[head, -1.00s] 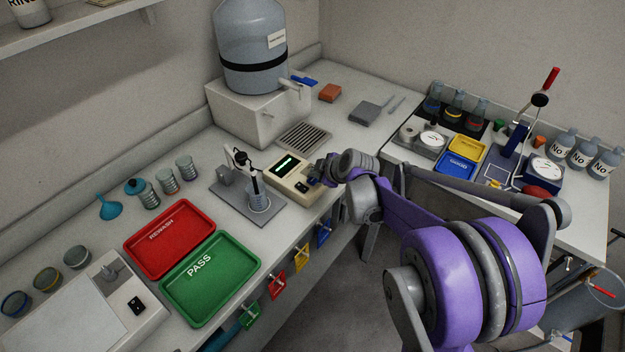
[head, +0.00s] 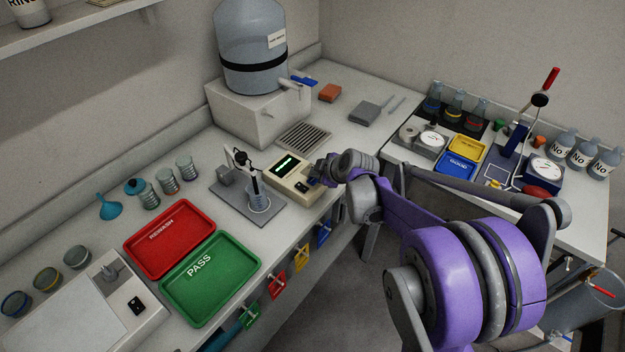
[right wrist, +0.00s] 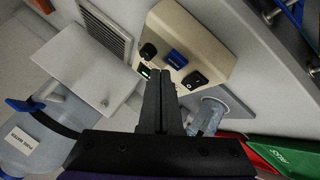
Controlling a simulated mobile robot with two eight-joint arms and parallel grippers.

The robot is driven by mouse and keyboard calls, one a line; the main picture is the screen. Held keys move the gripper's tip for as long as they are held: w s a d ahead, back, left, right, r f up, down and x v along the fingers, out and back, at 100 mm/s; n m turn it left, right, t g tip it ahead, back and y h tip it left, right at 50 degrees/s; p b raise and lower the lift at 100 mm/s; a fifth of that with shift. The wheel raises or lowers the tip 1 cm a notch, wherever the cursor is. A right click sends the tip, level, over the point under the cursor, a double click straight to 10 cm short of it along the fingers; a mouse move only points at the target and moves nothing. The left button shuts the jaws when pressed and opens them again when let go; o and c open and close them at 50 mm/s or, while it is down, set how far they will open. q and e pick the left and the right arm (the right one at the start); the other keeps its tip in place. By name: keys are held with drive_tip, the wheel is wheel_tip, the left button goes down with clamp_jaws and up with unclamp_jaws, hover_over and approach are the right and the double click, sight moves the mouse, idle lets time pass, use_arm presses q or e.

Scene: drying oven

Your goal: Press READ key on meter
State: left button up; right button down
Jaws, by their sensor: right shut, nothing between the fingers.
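The meter (head: 283,180) is a beige box on the bench with a lit green display (head: 284,165). In the right wrist view its face (right wrist: 205,45) carries a blue key (right wrist: 176,59), a black knob (right wrist: 148,51) and a black rocker switch (right wrist: 194,80). I cannot read any key label. My right gripper (head: 317,178) is at the meter's right end. Its shut, empty fingers (right wrist: 160,72) point at the meter close to the blue key; I cannot tell whether they touch it. The fingers partly hide the display in the wrist view. My left gripper is not in view.
A probe stand with a beaker (head: 260,203) stands left of the meter. A drain grille (head: 304,137) and a large water jug (head: 250,35) on a white block are behind it. The red REWASH tray (head: 170,240) and green PASS tray (head: 210,265) lie to the left.

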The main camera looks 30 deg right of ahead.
sight(316, 182)
drive_tip(key=shift+f, duration=0.15)
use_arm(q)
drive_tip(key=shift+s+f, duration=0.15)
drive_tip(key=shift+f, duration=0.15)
use_arm(e)
drive_tip(key=shift+f, duration=0.3)
use_arm(q)
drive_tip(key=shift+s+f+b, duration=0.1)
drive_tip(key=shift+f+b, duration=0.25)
drive_tip(key=shift+b, duration=0.15)
use_arm(e)
drive_tip(key=shift+f, duration=0.45)
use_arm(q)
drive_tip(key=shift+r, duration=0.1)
use_arm(e)
drive_tip(key=shift+r, duration=0.1)
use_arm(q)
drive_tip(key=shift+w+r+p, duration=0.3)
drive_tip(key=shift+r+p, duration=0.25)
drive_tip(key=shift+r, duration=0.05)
use_arm(e)
drive_tip(key=shift+r, duration=0.75)
